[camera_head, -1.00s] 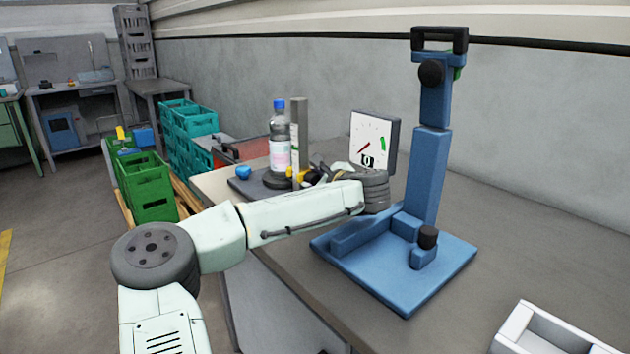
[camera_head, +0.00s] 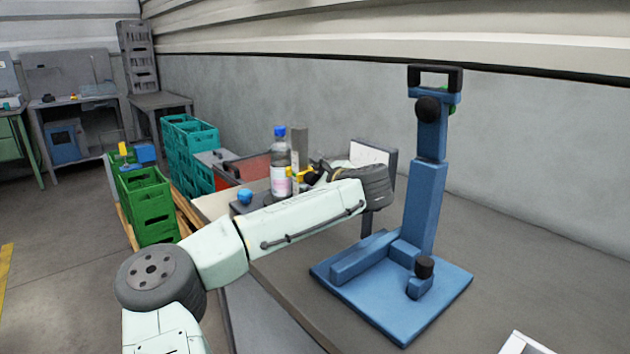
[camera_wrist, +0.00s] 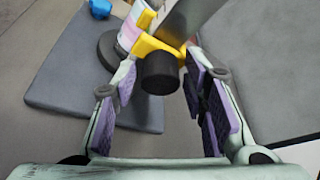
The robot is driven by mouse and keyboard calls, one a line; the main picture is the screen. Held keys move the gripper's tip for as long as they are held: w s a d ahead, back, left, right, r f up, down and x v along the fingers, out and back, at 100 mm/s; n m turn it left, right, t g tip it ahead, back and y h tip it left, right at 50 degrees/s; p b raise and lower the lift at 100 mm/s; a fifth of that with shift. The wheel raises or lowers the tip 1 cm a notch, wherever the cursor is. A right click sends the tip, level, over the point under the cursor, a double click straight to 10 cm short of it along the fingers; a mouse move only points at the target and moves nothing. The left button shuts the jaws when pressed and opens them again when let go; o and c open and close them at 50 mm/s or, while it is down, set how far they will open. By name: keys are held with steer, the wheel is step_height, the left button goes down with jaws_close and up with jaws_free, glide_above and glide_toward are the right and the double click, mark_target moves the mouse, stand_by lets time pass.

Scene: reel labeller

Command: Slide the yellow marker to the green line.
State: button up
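The yellow marker (camera_wrist: 158,47) has a black knob (camera_wrist: 160,72) that faces my wrist camera. It sits on an upright grey post (camera_head: 300,142); a bit of its yellow (camera_head: 305,173) shows in the head view, beside the upper part of the bottle's label. My gripper (camera_wrist: 160,82) is open, its purple pads on either side of the knob with narrow gaps. A pale scale strip (camera_head: 295,172) runs along the post, partly hidden. The green line cannot be made out in either current view.
A clear bottle with a blue cap (camera_head: 280,165) stands close left of the post. A small blue object (camera_head: 245,197) lies nearby. A white panel (camera_head: 372,152) is behind my wrist. A blue stand (camera_head: 425,205) rises right of my arm.

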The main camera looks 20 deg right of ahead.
steer(key=shift+o, duration=0.6)
steer(key=v, duration=1.2)
steer(key=shift+f, duration=0.1)
